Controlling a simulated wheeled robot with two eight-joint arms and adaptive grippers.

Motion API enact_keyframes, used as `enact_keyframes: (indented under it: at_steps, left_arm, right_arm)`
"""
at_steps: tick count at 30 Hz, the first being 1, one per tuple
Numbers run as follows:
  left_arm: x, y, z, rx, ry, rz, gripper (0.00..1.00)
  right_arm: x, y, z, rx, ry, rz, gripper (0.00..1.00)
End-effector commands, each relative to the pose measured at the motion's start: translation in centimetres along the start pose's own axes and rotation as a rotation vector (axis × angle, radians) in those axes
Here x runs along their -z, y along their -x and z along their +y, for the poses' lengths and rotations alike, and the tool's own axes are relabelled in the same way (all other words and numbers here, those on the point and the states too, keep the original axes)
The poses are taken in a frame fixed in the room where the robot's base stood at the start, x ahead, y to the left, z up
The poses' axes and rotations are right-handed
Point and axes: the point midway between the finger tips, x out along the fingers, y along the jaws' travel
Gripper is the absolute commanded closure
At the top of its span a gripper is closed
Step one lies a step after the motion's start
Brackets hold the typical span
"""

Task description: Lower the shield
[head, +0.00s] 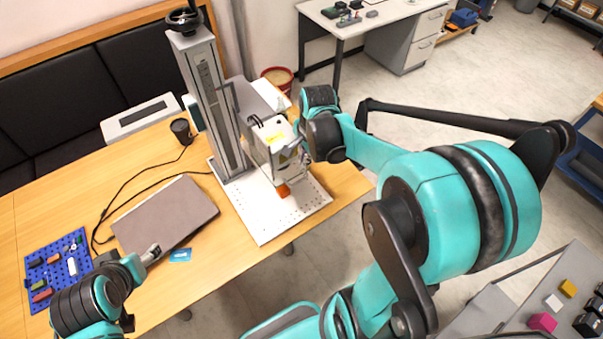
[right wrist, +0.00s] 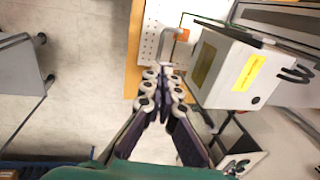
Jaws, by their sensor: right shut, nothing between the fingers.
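The laser marker's white head box (head: 268,145) with a yellow label is mounted on a tall grey column (head: 207,95), above a white perforated base plate (head: 262,226). The box also shows in the right wrist view (right wrist: 232,75). A dark-edged panel (right wrist: 235,30) on the box looks like the shield, though I cannot be sure. A grey U-shaped handle (right wrist: 172,32) lies just beyond my right gripper (right wrist: 161,72), which is shut and empty. An orange block (head: 284,190) sits on the plate below the box. My left gripper (head: 152,254) is beside the laptop; its jaws are unclear.
Cables run behind the laptop. Open floor lies right of the table.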

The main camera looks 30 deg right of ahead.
Motion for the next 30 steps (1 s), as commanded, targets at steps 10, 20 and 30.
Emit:
enact_keyframes:
  at_steps: [10, 20, 30]
  left_arm:
    - [-0.9, -1.3, 0.0, 0.000, 0.000, 0.000, 0.40]
    - [-1.2, -1.7, 0.0, 0.000, 0.000, 0.000, 0.40]
    - [-1.2, -1.7, 0.0, 0.000, 0.000, 0.000, 0.40]
  right_arm:
    - [0.0, -7.7, -0.1, 0.001, 0.003, 0.000, 1.00]
    - [0.0, -11.1, -0.1, 0.001, 0.003, 0.000, 1.00]
    - [0.0, -11.2, 0.0, 0.001, 0.003, 0.000, 1.00]
